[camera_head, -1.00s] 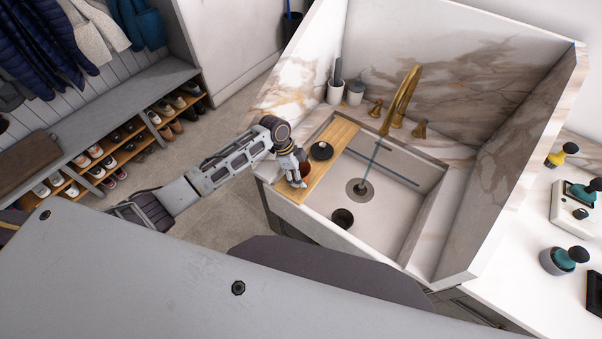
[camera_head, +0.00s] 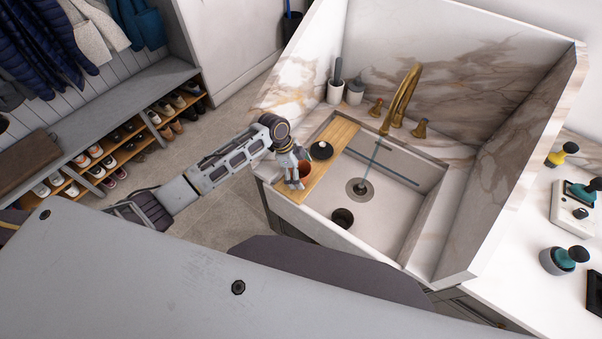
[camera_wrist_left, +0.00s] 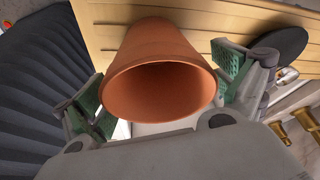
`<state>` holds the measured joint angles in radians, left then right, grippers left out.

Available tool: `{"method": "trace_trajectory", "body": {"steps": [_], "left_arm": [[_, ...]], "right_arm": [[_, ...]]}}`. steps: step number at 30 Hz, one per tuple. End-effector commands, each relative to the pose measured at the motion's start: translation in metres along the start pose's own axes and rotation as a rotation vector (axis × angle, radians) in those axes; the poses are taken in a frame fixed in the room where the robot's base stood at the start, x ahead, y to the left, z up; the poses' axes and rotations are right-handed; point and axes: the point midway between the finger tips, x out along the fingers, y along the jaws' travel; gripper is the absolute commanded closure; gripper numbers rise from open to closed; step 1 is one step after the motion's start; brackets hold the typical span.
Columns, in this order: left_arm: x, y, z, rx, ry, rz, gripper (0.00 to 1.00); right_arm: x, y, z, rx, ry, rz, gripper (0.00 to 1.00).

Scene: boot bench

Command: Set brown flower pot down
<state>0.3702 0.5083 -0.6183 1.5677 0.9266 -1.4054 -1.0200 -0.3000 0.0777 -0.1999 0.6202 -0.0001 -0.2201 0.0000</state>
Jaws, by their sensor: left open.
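The brown flower pot (camera_wrist_left: 160,65) is a terracotta-coloured pot with its open mouth toward the left wrist camera. It stands on the wooden board (camera_head: 331,160) that lies across the left side of the sink; its small form also shows in the head view (camera_head: 305,169). My left gripper (camera_head: 297,180) is around the pot with its fingers spread. In the left wrist view the green finger pads of the gripper (camera_wrist_left: 165,90) are on either side of the pot, with a gap visible at the right. My right gripper is not in view.
A black round object (camera_head: 321,150) sits on the board close behind the pot. The sink basin (camera_head: 385,205) is right of the board and holds a dark cup (camera_head: 342,218). A gold faucet (camera_head: 401,97) rises behind the sink. A shoe bench (camera_head: 100,120) stands at the left.

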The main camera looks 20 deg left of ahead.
Motion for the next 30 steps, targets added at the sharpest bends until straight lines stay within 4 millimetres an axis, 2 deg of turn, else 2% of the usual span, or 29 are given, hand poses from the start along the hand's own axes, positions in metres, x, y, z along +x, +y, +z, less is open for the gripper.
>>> {"method": "trace_trajectory", "body": {"steps": [5,21,30], "left_arm": [[-0.018,-0.001,0.001,0.001,-0.001,-0.003,0.04],[-0.095,-0.001,0.000,0.001,-0.001,-0.003,0.04],[-0.114,0.000,0.000,0.000,0.000,0.000,0.04]], "right_arm": [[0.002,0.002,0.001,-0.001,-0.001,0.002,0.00],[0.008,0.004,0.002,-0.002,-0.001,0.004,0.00],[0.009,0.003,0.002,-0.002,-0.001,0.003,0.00]]}}
